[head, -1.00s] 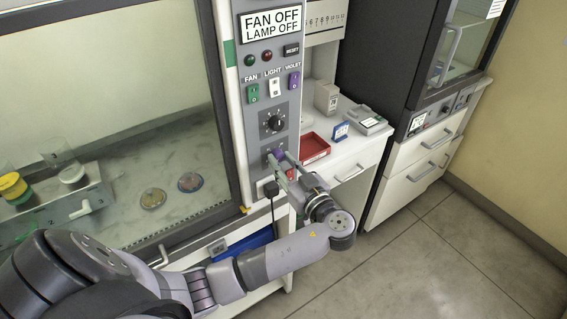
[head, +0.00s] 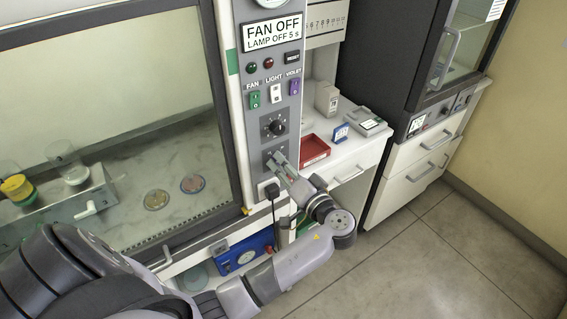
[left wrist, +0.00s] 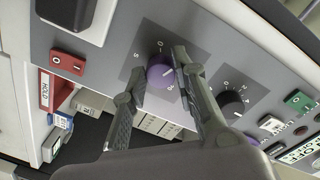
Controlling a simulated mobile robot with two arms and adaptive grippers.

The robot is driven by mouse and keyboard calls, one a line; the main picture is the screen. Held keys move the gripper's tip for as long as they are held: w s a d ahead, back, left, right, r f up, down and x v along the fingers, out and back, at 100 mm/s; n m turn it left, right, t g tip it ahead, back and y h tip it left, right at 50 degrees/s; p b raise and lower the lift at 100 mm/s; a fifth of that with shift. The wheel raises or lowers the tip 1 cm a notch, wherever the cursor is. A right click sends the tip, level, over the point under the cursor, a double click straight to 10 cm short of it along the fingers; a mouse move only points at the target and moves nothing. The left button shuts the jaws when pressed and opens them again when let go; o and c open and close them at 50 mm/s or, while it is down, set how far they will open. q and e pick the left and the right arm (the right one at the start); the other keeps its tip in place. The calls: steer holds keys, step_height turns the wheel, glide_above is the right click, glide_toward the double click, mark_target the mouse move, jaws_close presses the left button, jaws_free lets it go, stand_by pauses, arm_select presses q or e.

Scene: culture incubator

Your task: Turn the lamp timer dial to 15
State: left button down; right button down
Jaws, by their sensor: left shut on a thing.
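The lamp timer dial is a purple round knob (left wrist: 159,72) on the grey panel in the left wrist view, with printed scale marks around it. My left gripper (left wrist: 160,78) has one finger on each side of the knob and is shut on it. In the head view my left gripper (head: 272,161) reaches the lower part of the control panel (head: 291,113) and hides the knob. The display (head: 272,32) above reads "FAN OFF" and "LAMP OFF 5 s". My right gripper is in neither view.
A black dial (head: 274,127) sits above the gripper, also seen in the left wrist view (left wrist: 232,103). Green (head: 254,100), white and violet switches are higher. A red tray (head: 314,150) stands on the bench at right. A black plug (head: 271,191) is just below.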

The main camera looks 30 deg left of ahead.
arm_select(q)
steer(key=shift+w+r+m+g+p, duration=0.1)
steer(key=shift+r+m+g+p, duration=0.1)
steer(key=shift+m+p, duration=2.25)
steer(key=shift+r+m+g+p, duration=0.15)
steer(key=shift+m+p, duration=1)
steer(key=shift+m, duration=2.5)
steer(key=shift+f, duration=0.1)
steer(key=c, duration=1.3)
jaws_free()
steer(key=shift+d, duration=0.1)
